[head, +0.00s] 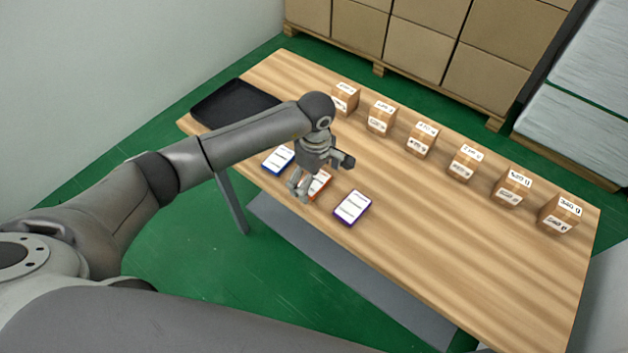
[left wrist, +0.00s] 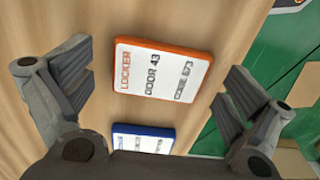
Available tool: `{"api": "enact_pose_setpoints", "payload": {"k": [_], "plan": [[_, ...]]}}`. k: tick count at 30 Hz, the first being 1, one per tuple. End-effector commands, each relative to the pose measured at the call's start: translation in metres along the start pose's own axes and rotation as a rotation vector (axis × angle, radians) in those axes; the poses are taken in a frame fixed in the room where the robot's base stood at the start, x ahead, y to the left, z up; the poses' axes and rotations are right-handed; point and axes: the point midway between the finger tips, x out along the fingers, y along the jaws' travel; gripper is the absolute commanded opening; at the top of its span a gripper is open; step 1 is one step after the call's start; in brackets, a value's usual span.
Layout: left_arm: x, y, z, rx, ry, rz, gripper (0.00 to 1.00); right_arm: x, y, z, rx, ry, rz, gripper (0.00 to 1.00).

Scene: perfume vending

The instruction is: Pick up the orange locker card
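The orange locker card (head: 319,184) lies on the wooden table near its front edge, partly hidden by my left gripper in the head view. In the left wrist view the orange card (left wrist: 162,70) shows white with an orange border and reads LOCKER, DOOR 43 and a code line. My left gripper (head: 298,192) is above it, pointing down. In the left wrist view its two fingers (left wrist: 158,88) are wide apart, one on each side of the card, with nothing between them gripped. My right gripper is not in view.
A blue card (head: 278,160) lies left of the orange one and a purple card (head: 352,207) right of it. Several small labelled boxes (head: 420,140) line the back of the table (head: 440,235). A black tray (head: 232,104) is at the left end.

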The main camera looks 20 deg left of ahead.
Motion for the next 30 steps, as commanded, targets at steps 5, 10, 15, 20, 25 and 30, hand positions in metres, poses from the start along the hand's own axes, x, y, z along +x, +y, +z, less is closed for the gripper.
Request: {"api": "enact_pose_setpoints", "payload": {"k": [5, 10, 15, 20, 25, 30], "plan": [[0.000, 0.000, 0.000, 0.000, 0.000, 0.000, 0.77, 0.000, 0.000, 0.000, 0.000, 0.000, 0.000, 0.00], [-0.001, 0.000, 0.000, 0.000, 0.000, 0.000, 0.55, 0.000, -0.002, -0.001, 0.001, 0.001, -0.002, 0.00], [-0.001, 0.000, 0.000, 0.000, 0.000, 0.000, 0.53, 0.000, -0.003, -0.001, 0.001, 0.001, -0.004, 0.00], [-0.003, 0.001, 0.000, 0.000, 0.000, 0.002, 0.53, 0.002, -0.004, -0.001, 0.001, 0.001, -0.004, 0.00], [-0.015, 0.001, 0.000, 0.002, 0.002, 0.005, 0.53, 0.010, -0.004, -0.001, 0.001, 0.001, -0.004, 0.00], [-0.045, -0.009, 0.009, 0.006, 0.000, 0.005, 0.53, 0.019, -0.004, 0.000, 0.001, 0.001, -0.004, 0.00]]}}
